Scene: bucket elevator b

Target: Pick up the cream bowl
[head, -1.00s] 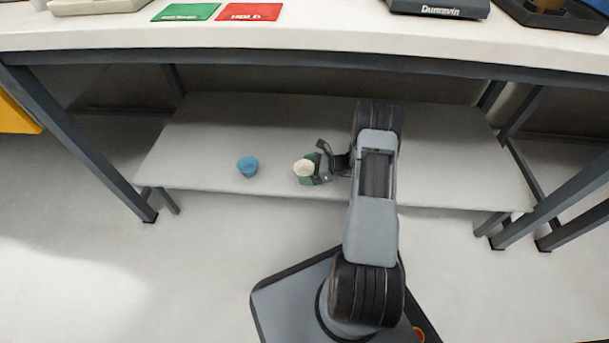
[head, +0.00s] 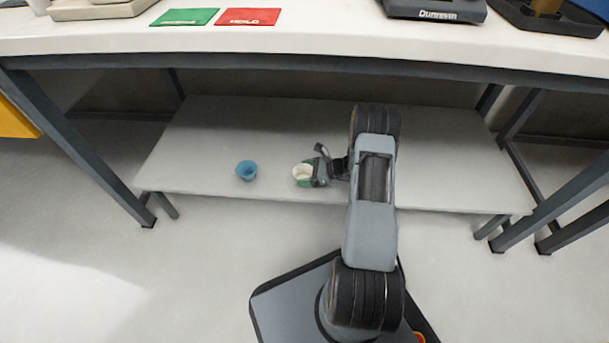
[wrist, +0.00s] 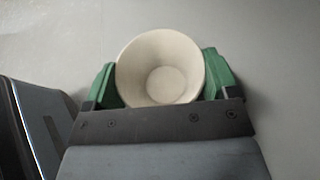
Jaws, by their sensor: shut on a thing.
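The cream bowl (head: 302,172) is at the lower shelf under the bench, near its front edge. In the wrist view the bowl (wrist: 160,66) shows its open, empty inside. My gripper (head: 304,176) is shut on the bowl, with one green finger on each side of it. The fingers also show in the wrist view (wrist: 160,80). I cannot tell whether the bowl's base touches the shelf.
A blue bowl (head: 246,171) stands on the lower shelf (head: 210,130) to the left, apart from my gripper. The white bench top (head: 330,38) overhangs the shelf. Dark table legs (head: 90,155) stand at the sides.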

